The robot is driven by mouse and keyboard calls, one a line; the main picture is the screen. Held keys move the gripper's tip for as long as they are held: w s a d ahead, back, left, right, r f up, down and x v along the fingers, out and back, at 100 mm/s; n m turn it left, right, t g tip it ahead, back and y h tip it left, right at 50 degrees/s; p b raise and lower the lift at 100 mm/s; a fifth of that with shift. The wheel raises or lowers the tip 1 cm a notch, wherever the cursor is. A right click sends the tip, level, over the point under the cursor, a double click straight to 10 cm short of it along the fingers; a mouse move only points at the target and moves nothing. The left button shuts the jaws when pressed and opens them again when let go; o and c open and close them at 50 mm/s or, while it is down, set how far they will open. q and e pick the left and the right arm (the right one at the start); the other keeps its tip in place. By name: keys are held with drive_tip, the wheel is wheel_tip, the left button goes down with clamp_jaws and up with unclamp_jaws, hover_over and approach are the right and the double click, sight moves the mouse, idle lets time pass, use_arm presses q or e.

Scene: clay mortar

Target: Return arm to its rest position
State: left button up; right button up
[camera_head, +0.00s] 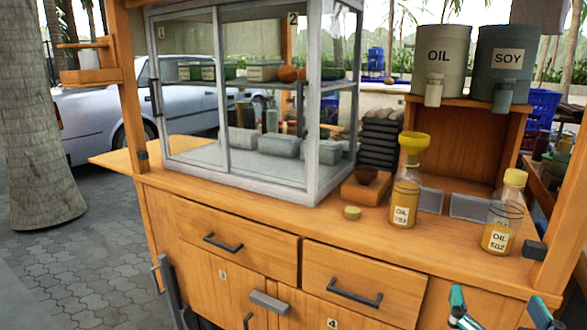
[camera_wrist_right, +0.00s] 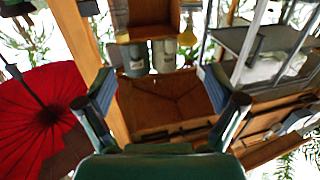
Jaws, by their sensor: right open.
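My right gripper (camera_head: 497,308) shows at the bottom right edge of the head view, with only its teal fingertips in frame. The fingertips stand wide apart with nothing between them. In the right wrist view the same gripper (camera_wrist_right: 156,82) is open and empty, with a pad on each side. It appears in front of the wooden cart's right end, apart from the bottles. The rest of the right arm is hidden. I do not see my left gripper.
An oil bottle (camera_head: 498,222) stands near the counter's right edge. A bottle with a yellow funnel (camera_head: 413,140) stands left of it. The glass case (camera_head: 318,120) fills the counter's left. OIL (camera_head: 440,75) and SOY (camera_head: 506,70) containers stand on a wooden box. A red umbrella (camera_wrist_right: 35,125) shows in the wrist view.

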drive_tip(key=w+f+n+g+y, duration=0.1)
drive_tip(key=w+f+n+g, duration=0.2)
drive_tip(key=f, duration=1.3)
drive_tip(key=w+f+n+g+y, duration=0.15)
drive_tip(key=w+f+g, duration=0.25)
drive_tip(key=f, duration=1.1)
drive_tip(key=s+a+f+g+y, duration=0.1)
drive_tip(key=s+a+f+g, duration=0.15)
drive_tip(key=f, duration=0.55)
drive_tip(key=s+a+f+g+y, duration=0.2)
drive_tip(key=s+a+f, duration=0.1)
drive_tip(key=f, duration=0.5)
drive_tip(key=s+a+f+g+y, duration=0.4)
drive_tip(key=s+a+f, duration=0.4)
drive_tip(key=s, duration=0.2)
use_arm(q)
wheel_tip(320, 180, up, 26)
drive_tip(key=p, duration=2.5)
drive_tip(key=shift+s+d+p, duration=0.15)
drive_tip(key=shift+p, duration=0.25)
use_arm(e)
wheel_tip(320, 180, up, 26)
drive_tip(key=s+a+m, duration=0.1)
drive_tip(key=m, duration=0.2)
drive_tip(key=shift+s+a+r+g, duration=0.15)
drive_tip(key=shift+a+r+g, duration=0.1)
drive_tip(key=shift+a+g, duration=0.2)
